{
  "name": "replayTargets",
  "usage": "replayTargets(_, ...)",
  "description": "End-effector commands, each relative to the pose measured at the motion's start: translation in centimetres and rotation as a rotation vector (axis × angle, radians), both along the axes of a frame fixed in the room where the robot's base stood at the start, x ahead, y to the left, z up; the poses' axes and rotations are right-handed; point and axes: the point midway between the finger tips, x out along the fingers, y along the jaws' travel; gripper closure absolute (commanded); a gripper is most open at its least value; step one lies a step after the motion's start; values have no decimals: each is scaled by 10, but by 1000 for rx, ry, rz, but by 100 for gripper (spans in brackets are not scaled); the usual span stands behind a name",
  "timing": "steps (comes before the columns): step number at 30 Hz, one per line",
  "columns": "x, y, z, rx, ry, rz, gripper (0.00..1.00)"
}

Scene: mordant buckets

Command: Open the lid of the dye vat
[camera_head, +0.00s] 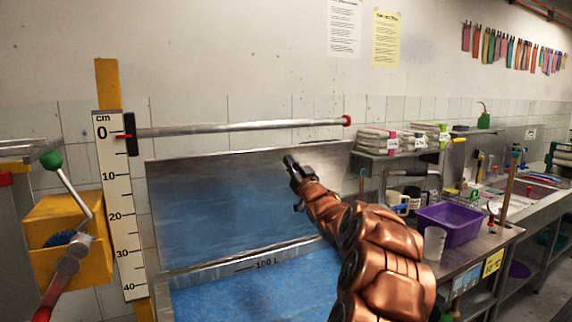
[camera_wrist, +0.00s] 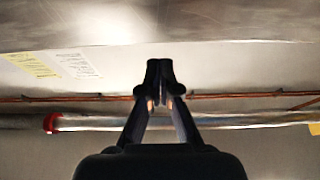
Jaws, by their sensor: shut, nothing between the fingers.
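The dye vat (camera_head: 215,270) is a steel tank of blue liquid with a "100 L" mark on its inner wall. A broad steel panel (camera_head: 165,215), seemingly its lid, stands raised and steep behind the liquid, with blue reflected on its face. A steel bar (camera_head: 240,126) with a red end cap runs above the panel; the bar also shows in the wrist view (camera_wrist: 240,120). My gripper (camera_head: 289,160) is in front of the panel's upper right part, below the bar. Its fingers (camera_wrist: 160,85) are closed together and empty. Whether they touch the panel I cannot tell.
A centimetre scale (camera_head: 118,210) stands left of the vat, beside a yellow box (camera_head: 60,230) with a green-knobbed lever. A bench on the right carries a purple tub (camera_head: 455,226) and a clear beaker (camera_head: 433,244). Folded cloths (camera_head: 378,141) lie on a shelf behind.

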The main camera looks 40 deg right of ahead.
Motion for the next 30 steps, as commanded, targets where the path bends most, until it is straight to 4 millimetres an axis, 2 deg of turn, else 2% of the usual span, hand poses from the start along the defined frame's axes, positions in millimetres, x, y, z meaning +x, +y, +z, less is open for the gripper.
replayTargets(4,-19,7,-10,3,3,3,100)
replayTargets(15,-65,18,-22,0,1,3,100)
replayTargets(21,-75,22,-24,1,2,4,100)
replayTargets(30,-74,23,-24,2,7,4,100)
